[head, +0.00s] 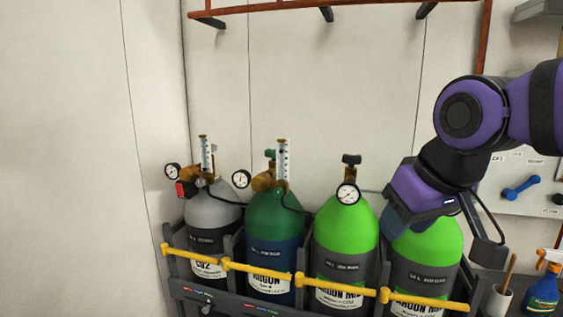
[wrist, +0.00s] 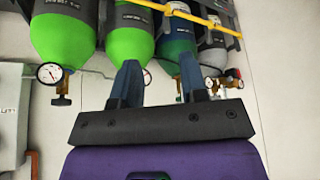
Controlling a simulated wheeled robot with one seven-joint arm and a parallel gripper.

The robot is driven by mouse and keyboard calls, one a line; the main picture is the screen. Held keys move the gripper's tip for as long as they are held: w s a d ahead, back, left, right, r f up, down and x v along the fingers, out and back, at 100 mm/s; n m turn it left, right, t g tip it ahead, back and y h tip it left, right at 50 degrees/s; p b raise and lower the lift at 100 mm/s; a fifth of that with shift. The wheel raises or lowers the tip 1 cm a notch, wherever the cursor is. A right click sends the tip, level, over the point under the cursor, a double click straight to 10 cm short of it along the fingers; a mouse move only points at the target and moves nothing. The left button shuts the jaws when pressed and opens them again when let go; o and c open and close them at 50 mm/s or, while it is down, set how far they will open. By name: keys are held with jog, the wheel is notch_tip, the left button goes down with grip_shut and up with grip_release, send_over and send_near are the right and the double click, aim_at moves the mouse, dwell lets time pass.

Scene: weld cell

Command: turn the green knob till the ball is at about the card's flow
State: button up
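A small green knob (head: 270,153) sits on the brass regulator (head: 263,182) of the dark green argon cylinder (head: 275,213). A clear flow tube (head: 283,160) with a scale stands upright beside it; its ball is too small to make out. I cannot pick out the flow card. My gripper (head: 402,222) is right of the knob, in front of the right-hand bright green cylinder, well apart from the knob. In the wrist view, turned upside down, my gripper (wrist: 160,72) has its two blue fingers apart with nothing between them; the dark green cylinder (wrist: 178,45) shows behind them.
A grey CO2 cylinder (head: 212,212) with its own flow tube (head: 206,153) stands left, and two bright green cylinders (head: 345,235) stand right. A yellow bar (head: 255,270) crosses the rack front. A spray bottle (head: 545,285) is at the lower right.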

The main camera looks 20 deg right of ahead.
jog(key=shift+o, duration=1.4)
jog(key=w+d+f+n+g+h, duration=0.3)
jog(key=w+d+f+n+h, duration=0.15)
jog(key=w+n, duration=0.2)
jog(key=n+t+h, duration=0.6)
jog(key=n+t, duration=0.7)
jog(key=n, duration=0.9)
send_near(278, 193)
jog(key=shift+y, duration=0.25)
jog(key=x, duration=0.9)
jog(key=shift+d+r, duration=0.1)
jog(key=shift+r, duration=0.05)
